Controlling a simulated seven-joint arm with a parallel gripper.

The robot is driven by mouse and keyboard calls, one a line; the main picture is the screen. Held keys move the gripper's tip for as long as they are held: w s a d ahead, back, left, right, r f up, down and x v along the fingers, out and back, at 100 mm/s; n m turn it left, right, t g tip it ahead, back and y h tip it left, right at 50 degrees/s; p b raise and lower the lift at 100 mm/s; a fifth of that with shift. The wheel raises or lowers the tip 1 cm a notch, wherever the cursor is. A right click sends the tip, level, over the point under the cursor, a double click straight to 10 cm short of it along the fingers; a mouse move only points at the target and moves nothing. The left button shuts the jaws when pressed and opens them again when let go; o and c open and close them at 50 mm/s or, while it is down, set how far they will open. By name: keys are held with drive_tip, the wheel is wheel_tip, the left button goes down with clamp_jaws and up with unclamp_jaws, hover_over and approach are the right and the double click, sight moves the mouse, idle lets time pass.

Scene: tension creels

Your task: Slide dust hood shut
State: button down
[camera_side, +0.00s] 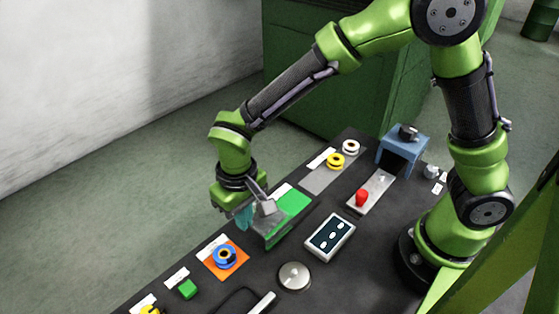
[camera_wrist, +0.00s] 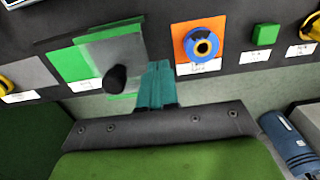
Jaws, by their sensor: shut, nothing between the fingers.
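The dust hood appears to be the grey see-through cover (camera_wrist: 128,47) with a dark knob (camera_wrist: 115,78) over a green base (camera_wrist: 68,64). In the wrist view it covers the right part of the green and leaves the left part bare. In the side view the hood (camera_side: 270,226) is at the table's far edge, partly behind my gripper's end. My gripper (camera_side: 243,217) has teal fingers, shut and empty. They also show in the wrist view (camera_wrist: 157,70), just right of the knob, overlapping the hood's edge. Whether they touch it I cannot tell.
An orange pad (camera_side: 224,257) with a blue spool lies left of the hood, and a green block (camera_side: 188,289) farther left. A screen panel (camera_side: 329,236) and a round metal knob (camera_side: 294,276) are nearer. A blue arch (camera_side: 402,150) and red button (camera_side: 362,198) stand right.

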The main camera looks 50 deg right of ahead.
drive_tip(key=shift+d, duration=0.15)
drive_tip(key=shift+d, duration=6.25)
drive_tip(key=shift+a, duration=0.8)
wheel_tip(320, 180, up, 7)
drive_tip(key=s+d+r+m+t+y, duration=0.2)
drive_tip(key=s+d+r+m+t, duration=0.2)
drive_tip(key=s+d+r+t, duration=0.3)
drive_tip(key=shift+w+r+v, duration=0.25)
drive_tip(key=shift+w+v, duration=0.05)
drive_tip(key=shift+v, duration=2.2)
